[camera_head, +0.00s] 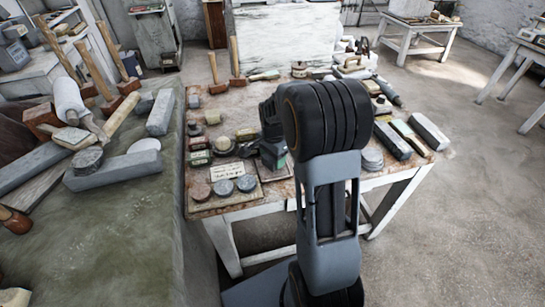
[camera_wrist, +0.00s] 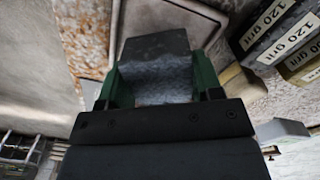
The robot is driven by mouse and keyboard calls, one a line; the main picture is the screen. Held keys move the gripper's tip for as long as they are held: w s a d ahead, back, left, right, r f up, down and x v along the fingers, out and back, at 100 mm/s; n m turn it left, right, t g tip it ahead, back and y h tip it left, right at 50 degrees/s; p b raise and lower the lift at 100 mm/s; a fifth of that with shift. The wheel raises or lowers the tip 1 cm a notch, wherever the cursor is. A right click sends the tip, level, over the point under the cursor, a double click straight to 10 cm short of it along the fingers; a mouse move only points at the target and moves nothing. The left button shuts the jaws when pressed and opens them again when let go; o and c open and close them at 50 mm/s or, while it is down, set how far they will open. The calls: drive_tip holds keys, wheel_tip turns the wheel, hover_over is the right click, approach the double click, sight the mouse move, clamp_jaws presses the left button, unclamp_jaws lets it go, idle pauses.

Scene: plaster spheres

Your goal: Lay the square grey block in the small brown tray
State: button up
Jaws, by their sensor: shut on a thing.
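My gripper (camera_wrist: 155,92) is shut on the square grey block (camera_wrist: 155,60), which sits between its green-sided fingers in the wrist view. In the head view my gripper (camera_head: 273,153) is over the left part of the worktable, partly behind my own arm, and the block cannot be made out clearly there. A brown tray-like edge (camera_head: 266,173) shows just below the gripper, mostly covered by it. I cannot tell for sure that it is the small brown tray, nor how high the block is above it.
Round stones (camera_head: 222,188) and a written card (camera_head: 227,171) lie left of the gripper on the worktable (camera_head: 240,208). Grit blocks (camera_wrist: 275,25) show at the upper right in the wrist view. Long dark stones (camera_head: 392,140) lie at the table's right. Mallets (camera_head: 235,60) stand behind.

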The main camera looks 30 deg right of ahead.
drive_tip(key=shift+f+b, duration=0.65)
drive_tip(key=shift+f, duration=0.25)
idle(0.3)
drive_tip(key=o, duration=1.2)
drive_tip(key=shift+r, duration=0.1)
drive_tip(key=shift+r+p, duration=1.6)
drive_tip(key=shift+r, duration=0.35)
drive_tip(key=s+a+r+n+t, duration=0.1)
drive_tip(key=s+a+r+n, duration=0.2)
drive_tip(key=s+n, duration=0.1)
drive_tip(key=s+a+r+n+t, duration=0.1)
drive_tip(key=s+a+r+n, duration=0.2)
drive_tip(key=s, duration=0.3)
drive_tip(key=s+a+r+n+t, duration=0.1)
drive_tip(key=s+a+r+n, duration=0.2)
drive_tip(key=s+r+n, duration=0.1)
drive_tip(key=shift+s+a+r+n+t, duration=0.1)
drive_tip(key=shift+s+r+n+t, duration=0.3)
drive_tip(key=shift+n, duration=0.7)
drive_tip(key=shift+s+a+r+n, duration=0.1)
drive_tip(key=shift+s+a+n, duration=0.15)
drive_tip(key=shift+s+n, duration=0.4)
